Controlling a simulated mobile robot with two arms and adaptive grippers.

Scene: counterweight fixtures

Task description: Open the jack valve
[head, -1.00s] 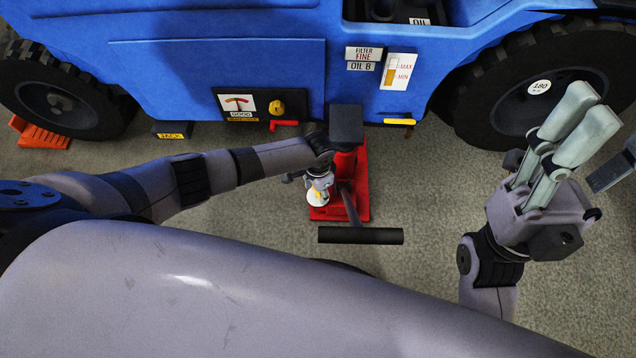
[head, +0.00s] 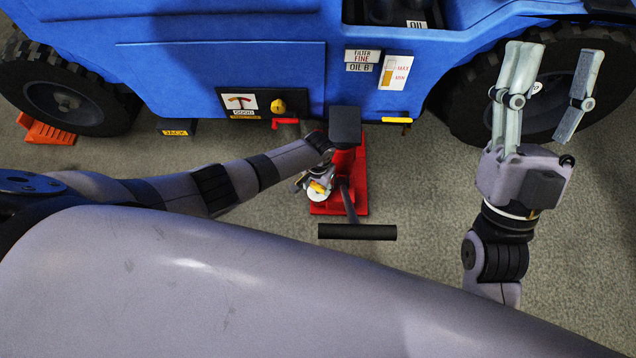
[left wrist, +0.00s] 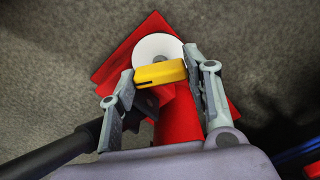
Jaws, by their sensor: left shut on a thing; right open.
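The red jack (head: 352,200) stands on the floor in front of the blue vehicle; its black pad (head: 345,124) is on top. On its near left side is a small yellow valve handle (head: 319,187) over a white disc (head: 316,197). My left gripper (head: 318,186) is shut on the yellow handle. In the left wrist view the yellow handle (left wrist: 160,73) lies between both fingers, with the white disc (left wrist: 155,46) behind it. My right gripper (head: 556,72) is open and empty, raised at the right in front of the rear tyre.
The jack's black handle bar (head: 357,232) sticks out toward me. The blue vehicle (head: 220,70) fills the back, with a gauge panel (head: 262,104) and a red lever (head: 284,122). An orange wheel chock (head: 47,133) is at the left tyre. Carpet is free right of the jack.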

